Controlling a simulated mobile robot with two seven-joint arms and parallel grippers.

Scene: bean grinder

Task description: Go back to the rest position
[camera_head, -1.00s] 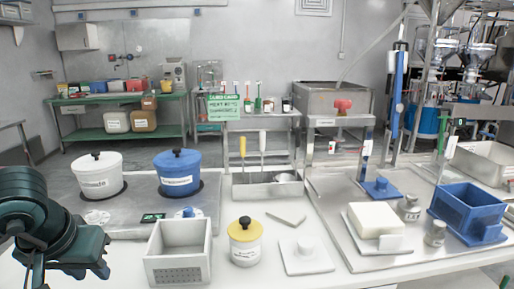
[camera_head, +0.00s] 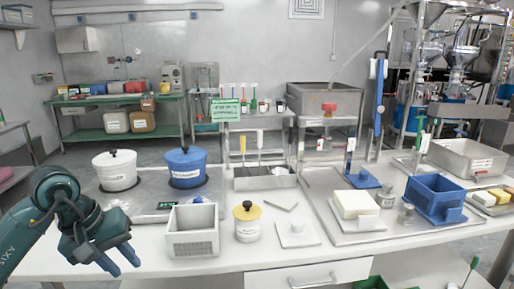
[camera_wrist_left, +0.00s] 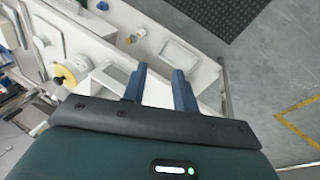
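My left gripper (camera_head: 122,266) is at the left of the head view, in front of the white counter (camera_head: 262,258). Its two blue fingers point down and to the right, stand apart and hold nothing. In the left wrist view the fingers (camera_wrist_left: 160,88) are also spread with a gap between them. The grey bin (camera_head: 192,247) is to the right of the gripper, apart from it. My right gripper is in neither view.
A yellow-lidded jar (camera_head: 247,226), a white lidded pot (camera_head: 115,171) and a blue lidded pot (camera_head: 187,168) stand on the counter. A white block (camera_head: 356,204) and a blue box (camera_head: 434,197) are at right. Open floor (camera_wrist_left: 260,85) shows in the wrist view.

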